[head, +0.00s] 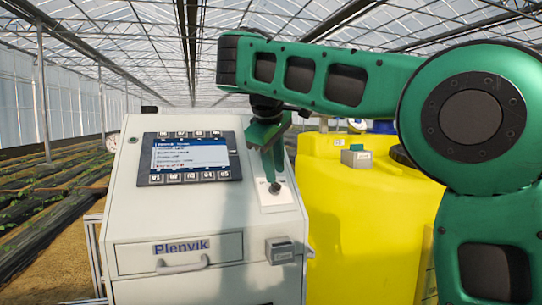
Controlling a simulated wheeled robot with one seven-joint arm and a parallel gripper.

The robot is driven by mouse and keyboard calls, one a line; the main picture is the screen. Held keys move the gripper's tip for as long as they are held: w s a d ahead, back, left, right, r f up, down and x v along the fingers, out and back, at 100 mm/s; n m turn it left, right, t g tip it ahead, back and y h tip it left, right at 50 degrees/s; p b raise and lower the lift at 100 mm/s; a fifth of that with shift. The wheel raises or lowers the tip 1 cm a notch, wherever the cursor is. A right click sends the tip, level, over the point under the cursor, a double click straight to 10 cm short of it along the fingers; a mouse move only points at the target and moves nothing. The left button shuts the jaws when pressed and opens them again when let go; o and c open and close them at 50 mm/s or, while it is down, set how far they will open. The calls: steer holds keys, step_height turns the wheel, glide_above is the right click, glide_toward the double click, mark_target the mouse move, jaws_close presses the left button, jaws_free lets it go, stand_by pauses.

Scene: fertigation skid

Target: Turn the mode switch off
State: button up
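The mode switch (275,189) looks like a small dark knob on a pale plate (281,199), on the sloped top of the control cabinet, right of the display. My gripper (271,180) points down from my green arm, with its fingertips right at the knob. The fingers partly cover the knob and the upper part of the plate. I cannot tell whether the fingers touch the knob or are shut on it. The position of the switch cannot be read from here.
The white cabinet (215,217) carries a display with buttons (188,157), a drawer handle (182,265) and a small grey box (280,250) on its front. A large yellow tank (360,230) stands close on the right. A round gauge (113,143) is at the cabinet's left.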

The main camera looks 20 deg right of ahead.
steer(key=shift+v, duration=2.75)
steer(key=shift+d, duration=0.1)
steer(key=s+d+f+m+g, duration=0.1)
steer(key=s+d+f+m, duration=0.3)
steer(key=d, duration=0.6)
steer(key=s+d+f+m+g, duration=0.1)
steer(key=d+f+g, duration=0.1)
steer(key=d+f, duration=0.65)
steer(key=s+d+f+m+g, duration=0.1)
steer(key=s+d+f+m, duration=0.3)
steer(key=s+d+f, duration=0.45)
steer(key=s+a+f+m+y, duration=0.1)
steer(key=s+a+f+m, duration=0.1)
steer(key=s+f, duration=0.5)
steer(key=s+a+f+m+g+y, duration=0.1)
steer(key=s+a+f, duration=0.4)
steer(key=s, duration=0.8)
step_height(320, 180, down, 4)
steer(key=m+y, duration=0.1)
steer(key=m, duration=0.1)
steer(key=shift+s+r+m, duration=0.2)
steer(key=shift+s+m, duration=0.1)
steer(key=shift+s, duration=0.1)
steer(key=shift+w+g, duration=0.1)
steer(key=shift+g, duration=0.2)
